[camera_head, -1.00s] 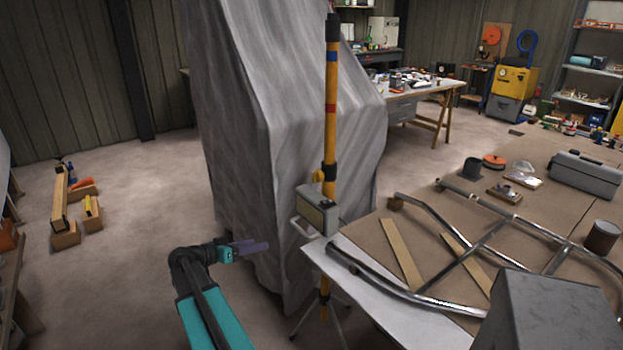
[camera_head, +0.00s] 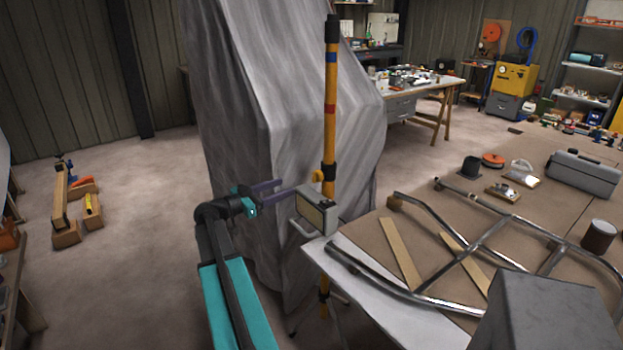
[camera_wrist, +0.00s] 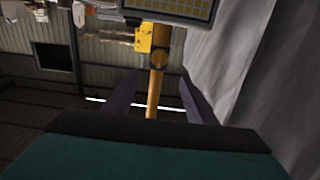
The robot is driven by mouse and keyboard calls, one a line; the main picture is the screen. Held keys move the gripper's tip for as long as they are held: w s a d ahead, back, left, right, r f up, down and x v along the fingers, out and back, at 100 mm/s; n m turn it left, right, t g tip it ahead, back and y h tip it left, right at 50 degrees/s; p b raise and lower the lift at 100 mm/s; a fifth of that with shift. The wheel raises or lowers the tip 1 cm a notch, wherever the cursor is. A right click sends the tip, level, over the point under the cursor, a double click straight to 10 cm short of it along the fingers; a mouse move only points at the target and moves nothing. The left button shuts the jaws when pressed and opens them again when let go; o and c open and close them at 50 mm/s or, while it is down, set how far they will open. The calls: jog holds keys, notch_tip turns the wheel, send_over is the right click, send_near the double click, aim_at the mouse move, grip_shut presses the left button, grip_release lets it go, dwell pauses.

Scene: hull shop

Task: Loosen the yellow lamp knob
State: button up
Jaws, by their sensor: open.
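The yellow lamp knob (camera_head: 318,175) sticks out to the left of a black collar (camera_head: 329,172) on the yellow pole (camera_head: 330,120) in the head view. The work lamp (camera_head: 316,214) sits just below it. My gripper (camera_head: 287,187) is open and empty, left of the knob, with its fingers pointing toward the pole. In the wrist view the yellow knob (camera_wrist: 143,38) shows beyond the fingertips, under the lamp's gridded face (camera_wrist: 175,8). The pole runs down the picture between my open fingers (camera_wrist: 158,80), and the knob looks apart from both.
A grey draped cover (camera_head: 250,120) stands close behind the pole and my gripper. A workbench (camera_head: 375,240) with a bent tube frame (camera_head: 450,230) lies to the right. The floor at left is mostly clear, with wooden blocks (camera_head: 68,235) farther off.

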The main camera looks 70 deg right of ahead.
aim_at(313, 177)
jog(key=p+x, duration=0.4)
jog(key=x, duration=0.9)
jog(key=shift+d, duration=0.2)
jog(key=shift+s+a, duration=0.1)
jog(key=c, duration=1)
